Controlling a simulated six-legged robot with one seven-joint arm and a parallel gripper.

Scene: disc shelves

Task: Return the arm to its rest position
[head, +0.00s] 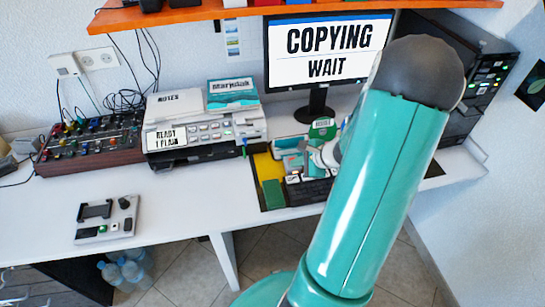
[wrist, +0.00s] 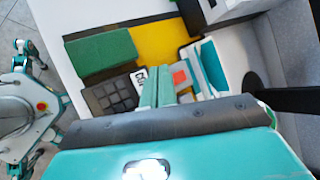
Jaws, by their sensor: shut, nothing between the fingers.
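My teal arm rises across the right of the head view and bends at a dark grey joint. Its far end reaches down over the desk (head: 150,212), in front of the monitor, where the arm hides part of it. In the wrist view my gripper (wrist: 158,82) shows two teal fingers side by side, shut with nothing between them. They are over the yellow and black mat (wrist: 158,42), close to a black gridded pad (wrist: 112,97). I cannot tell the exact height above it.
A green block (wrist: 101,55) lies beside the gripper. A monitor (head: 328,52) reading "COPYING WAIT" stands behind. A printer-like machine (head: 205,133), a mixer (head: 90,143) and a small device (head: 107,219) are on the desk. An orange shelf (head: 205,14) overhangs the back. A black tower (head: 470,88) is right.

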